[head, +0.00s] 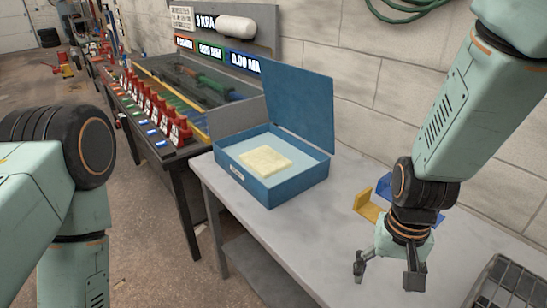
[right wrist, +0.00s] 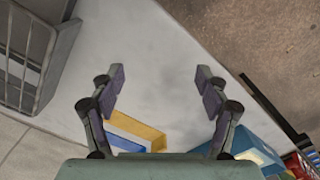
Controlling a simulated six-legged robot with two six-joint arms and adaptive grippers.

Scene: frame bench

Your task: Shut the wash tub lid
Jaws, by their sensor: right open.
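The wash tub (head: 250,189) is a blue box on the grey bench, with a pale yellow block (head: 265,160) inside. Its blue lid (head: 298,105) stands open, upright along the back edge. My right gripper (head: 388,275) hangs over the bench to the right of the tub, apart from it, open and empty. The right wrist view shows its spread fingers (right wrist: 160,78) over bare bench top, with part of the blue tub (right wrist: 258,150) at lower right. My left arm shows at the left of the head view, but its gripper is out of view.
A yellow bin (head: 367,207) and a blue bin behind it stand on the bench near my right wrist. A dark wire basket (head: 507,286) is at the lower right. The bench (head: 300,230) is clear between tub and gripper. A stone wall (head: 360,70) rises behind.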

